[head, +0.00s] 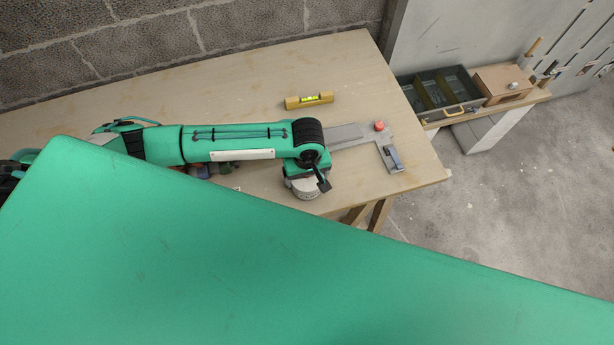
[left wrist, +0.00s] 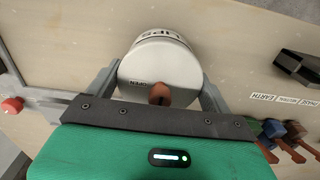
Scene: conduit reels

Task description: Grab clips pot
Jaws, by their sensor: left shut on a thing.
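The clips pot (left wrist: 160,62) is a white round pot with dark lettering on its side, partly cut off by the view. Its pale lid end faces the left wrist camera and bears the word OPEN and a brown knob (left wrist: 159,94). My left gripper (left wrist: 157,82) has one grey finger on each side of the pot and is shut on it. In the head view the pot (head: 306,189) shows just below the end of my left arm, near the front edge of the wooden table. I cannot tell whether it touches the table. My right gripper is not in view.
A yellow spirit level (head: 309,100) lies behind my arm on the table (head: 250,75). A grey fixture (head: 350,133) with a red knob is right of the gripper. Coloured pieces (left wrist: 272,130) lie by a printed label. A dark tray (head: 437,92) stands on a side bench.

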